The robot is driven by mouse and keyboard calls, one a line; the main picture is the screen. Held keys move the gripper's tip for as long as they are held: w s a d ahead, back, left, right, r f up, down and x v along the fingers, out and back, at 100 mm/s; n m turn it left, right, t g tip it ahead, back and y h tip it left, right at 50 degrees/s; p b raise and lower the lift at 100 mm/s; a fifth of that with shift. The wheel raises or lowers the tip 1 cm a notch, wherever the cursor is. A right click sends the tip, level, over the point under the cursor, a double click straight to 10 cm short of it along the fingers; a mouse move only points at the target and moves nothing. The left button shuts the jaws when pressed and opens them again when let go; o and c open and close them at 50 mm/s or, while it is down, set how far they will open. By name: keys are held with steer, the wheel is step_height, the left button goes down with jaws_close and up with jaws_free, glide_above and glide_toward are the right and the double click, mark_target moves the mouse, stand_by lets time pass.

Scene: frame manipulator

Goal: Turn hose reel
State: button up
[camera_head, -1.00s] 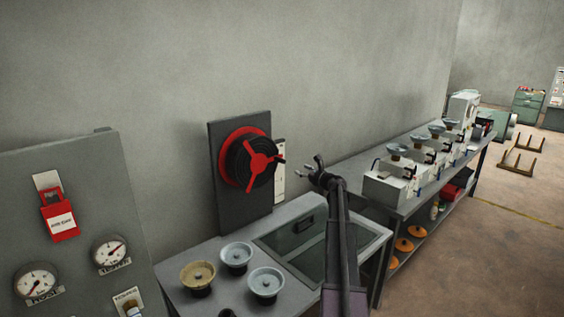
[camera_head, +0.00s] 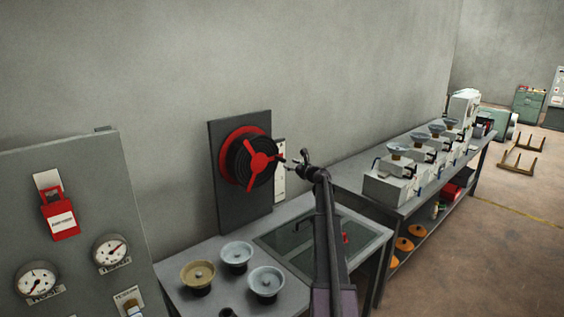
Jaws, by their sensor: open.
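The hose reel (camera_head: 245,160) is a red disc with a black coiled hose and a red three-spoked hub, mounted on an upright dark panel (camera_head: 228,202). One spoke points right and ends in a small handle (camera_head: 281,159). My gripper (camera_head: 298,159) is just right of that handle, with its fingers spread and pointing left toward it. The gripper looks empty. I cannot tell whether a fingertip touches the handle.
A gauge panel (camera_head: 80,180) stands at left. A bench (camera_head: 408,205) with several white machines is at right.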

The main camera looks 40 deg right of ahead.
mark_target(282, 160)
steer(key=shift+w+a, duration=0.15)
steer(key=shift+w, duration=1.4)
steer(key=shift+w+a, duration=0.1)
steer(key=shift+w, duration=1.4)
jaws_close()
